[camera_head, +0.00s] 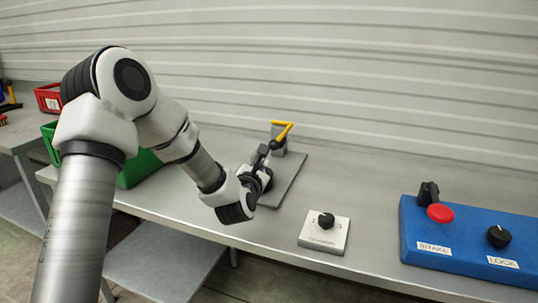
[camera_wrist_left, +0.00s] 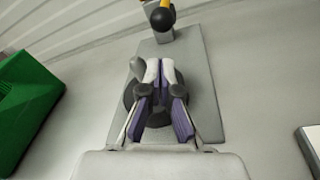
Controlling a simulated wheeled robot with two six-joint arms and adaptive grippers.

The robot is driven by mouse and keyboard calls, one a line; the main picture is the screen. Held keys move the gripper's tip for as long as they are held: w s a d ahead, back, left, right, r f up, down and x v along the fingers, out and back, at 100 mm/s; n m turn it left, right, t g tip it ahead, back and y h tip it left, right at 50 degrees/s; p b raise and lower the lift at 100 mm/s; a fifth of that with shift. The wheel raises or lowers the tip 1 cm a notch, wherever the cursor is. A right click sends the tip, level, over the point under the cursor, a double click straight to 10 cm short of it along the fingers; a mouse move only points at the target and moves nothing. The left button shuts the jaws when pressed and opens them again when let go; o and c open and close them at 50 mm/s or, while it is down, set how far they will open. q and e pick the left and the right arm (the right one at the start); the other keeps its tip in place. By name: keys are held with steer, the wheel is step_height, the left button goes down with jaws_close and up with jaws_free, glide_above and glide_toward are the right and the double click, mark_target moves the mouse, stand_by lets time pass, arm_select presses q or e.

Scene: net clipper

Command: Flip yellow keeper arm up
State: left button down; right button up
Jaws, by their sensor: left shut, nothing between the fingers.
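The yellow keeper arm (camera_head: 284,133) is a thin bent bar on a grey block at the back of a grey base plate (camera_head: 287,184). In the head view it slants up from a black ball (camera_head: 274,144), with its upper end bent left. In the left wrist view only a bit of yellow shows at the top edge, beside the black ball (camera_wrist_left: 162,18). My left gripper (camera_wrist_left: 158,65) is shut and empty, above the plate and short of the ball. In the head view my left gripper (camera_head: 262,160) partly hides the plate. My right gripper is out of view.
A small plate with a black knob (camera_head: 326,220) sits right of the base plate. A green bin (camera_head: 140,167) stands left behind my arm. A corrugated wall (camera_head: 380,80) backs the table.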

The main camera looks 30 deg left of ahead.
arm_select(q)
steer(key=x, duration=0.8)
steer(key=shift+w+a, duration=0.15)
steer(key=shift+w, duration=0.1)
steer(key=shift+r+p, duration=0.1)
steer(key=shift+p, duration=0.2)
